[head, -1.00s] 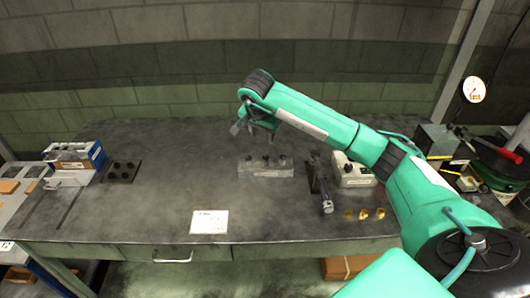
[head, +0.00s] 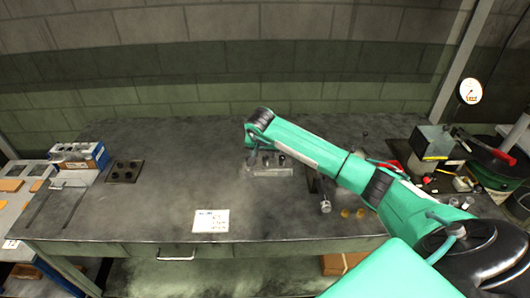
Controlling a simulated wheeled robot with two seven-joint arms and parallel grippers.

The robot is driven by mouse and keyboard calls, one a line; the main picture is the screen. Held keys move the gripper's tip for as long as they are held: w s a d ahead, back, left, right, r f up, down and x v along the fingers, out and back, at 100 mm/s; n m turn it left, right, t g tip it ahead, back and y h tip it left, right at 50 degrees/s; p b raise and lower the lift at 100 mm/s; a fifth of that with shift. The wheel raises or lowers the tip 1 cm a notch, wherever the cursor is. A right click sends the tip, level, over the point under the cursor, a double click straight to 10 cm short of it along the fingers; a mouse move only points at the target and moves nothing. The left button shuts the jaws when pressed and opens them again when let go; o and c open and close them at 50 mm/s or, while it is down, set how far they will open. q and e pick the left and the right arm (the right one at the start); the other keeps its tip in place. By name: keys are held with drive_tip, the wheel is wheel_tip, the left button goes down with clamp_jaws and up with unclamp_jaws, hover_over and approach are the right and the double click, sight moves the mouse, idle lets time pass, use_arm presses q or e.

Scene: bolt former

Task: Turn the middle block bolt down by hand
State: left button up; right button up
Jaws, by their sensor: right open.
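The clear-looking block (head: 272,173) sits on the dark bench, right of centre. Dark bolts stand upright in its top; the middle bolt (head: 266,160) and the right bolt (head: 282,159) show, while the left one is hard to make out behind my gripper. My right gripper (head: 251,159) points down at the left end of the block, close to the left and middle bolts. Its jaws are open and small in the picture; I cannot tell whether they touch a bolt. My left gripper is not in view.
A white printed card (head: 210,221) lies in front of the block. A grey upright tool (head: 325,190) and brass pieces (head: 352,212) stand to the right, partly under my arm. A dark plate with holes (head: 124,171) and a blue box (head: 80,155) are at left. The bench between is clear.

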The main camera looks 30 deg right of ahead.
sight(266, 159)
drive_tip(key=shift+x, duration=1.15)
